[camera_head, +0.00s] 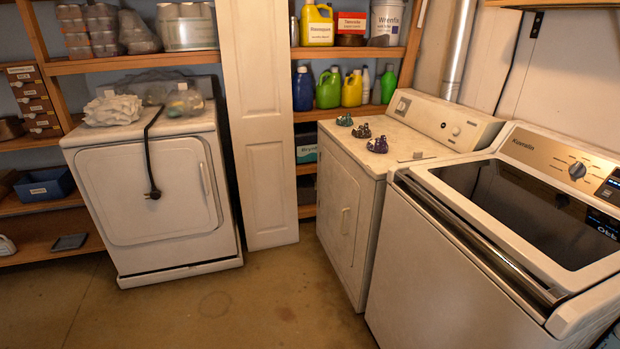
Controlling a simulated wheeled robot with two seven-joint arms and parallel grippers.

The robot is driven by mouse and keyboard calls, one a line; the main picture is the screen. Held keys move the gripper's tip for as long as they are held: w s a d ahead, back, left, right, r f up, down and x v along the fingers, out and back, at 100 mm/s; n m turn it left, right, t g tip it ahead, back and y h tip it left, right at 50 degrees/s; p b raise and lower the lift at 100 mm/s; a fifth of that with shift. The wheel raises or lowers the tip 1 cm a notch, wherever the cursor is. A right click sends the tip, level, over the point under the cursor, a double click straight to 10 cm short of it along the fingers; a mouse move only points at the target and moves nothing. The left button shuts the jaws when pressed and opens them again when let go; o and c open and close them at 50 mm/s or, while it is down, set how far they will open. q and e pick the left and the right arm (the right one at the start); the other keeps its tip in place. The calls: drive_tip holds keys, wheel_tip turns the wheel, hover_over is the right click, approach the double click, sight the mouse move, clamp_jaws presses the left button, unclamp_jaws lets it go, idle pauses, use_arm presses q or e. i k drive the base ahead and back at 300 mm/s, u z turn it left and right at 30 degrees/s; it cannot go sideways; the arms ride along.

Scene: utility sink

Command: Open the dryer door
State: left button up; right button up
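Two white machines have front doors, and I cannot tell for sure which is the dryer. The left machine (108,148) has a large rounded front door (150,195) that looks shut, with a black cord and plug (151,165) hanging over it. The middle machine (363,185) has a control panel at the back of its top and a front door (337,215) with a small pale handle (344,224). That door also looks shut and is seen at a steep angle. Neither of my grippers is in view.
A top-loading washer (430,265) with a dark lid stands at the right, beside the middle machine. A white folding panel (262,120) stands between the left and middle machines. Shelves hold bottles and bins. The brown floor (235,300) in front is clear.

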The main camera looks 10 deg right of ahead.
sight(340, 194)
drive_tip(key=i, duration=1.9)
drive_tip(key=z, duration=2.2)
